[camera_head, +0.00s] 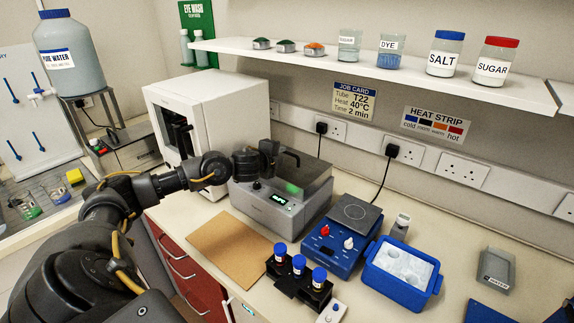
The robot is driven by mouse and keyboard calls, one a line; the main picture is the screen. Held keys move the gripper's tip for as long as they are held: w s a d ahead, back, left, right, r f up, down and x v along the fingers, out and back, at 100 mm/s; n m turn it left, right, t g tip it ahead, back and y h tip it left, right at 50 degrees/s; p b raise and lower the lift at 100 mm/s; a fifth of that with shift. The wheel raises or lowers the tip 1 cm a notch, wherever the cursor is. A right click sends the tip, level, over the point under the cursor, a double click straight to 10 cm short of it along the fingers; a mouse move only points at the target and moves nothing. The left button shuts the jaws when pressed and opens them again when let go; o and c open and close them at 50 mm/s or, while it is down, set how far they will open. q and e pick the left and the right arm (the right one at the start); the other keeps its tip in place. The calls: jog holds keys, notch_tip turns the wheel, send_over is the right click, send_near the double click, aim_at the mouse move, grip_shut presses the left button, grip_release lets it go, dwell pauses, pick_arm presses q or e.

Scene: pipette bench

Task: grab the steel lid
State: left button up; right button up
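The steel lid (312,172) is a grey metal cover on top of a grey bench unit (275,212) with a small green display. A dark curved handle (293,155) stands on the lid. My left arm reaches in from the lower left, and my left gripper (274,154) is at the lid's left side, close beside the handle. The gripper's dark fingers blend with the handle, so I cannot tell whether they touch it or are open or shut. The gripper and wrist hide part of the lid's left end. My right gripper is not in view.
A white cabinet (215,100) stands behind my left forearm. A blue hot plate unit (335,248), a rack of blue-capped vials (298,285) and a blue ice tray (402,272) stand to the right. A shelf (330,58) overhangs the back. A brown mat (228,248) lies clear in front.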

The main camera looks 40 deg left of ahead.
aim_at(287, 152)
pick_arm(q)
jog(key=shift+w+r+p, duration=0.1)
jog(key=shift+w+p, duration=0.1)
jog(key=shift+p, duration=0.1)
jog(key=p+x, duration=0.1)
jog(key=x, duration=0.2)
jog(key=shift+w+p, duration=0.35)
jog(key=shift+w, duration=0.05)
jog(key=shift+w+f, duration=0.45)
jog(key=shift+s+r, duration=0.1)
grip_shut()
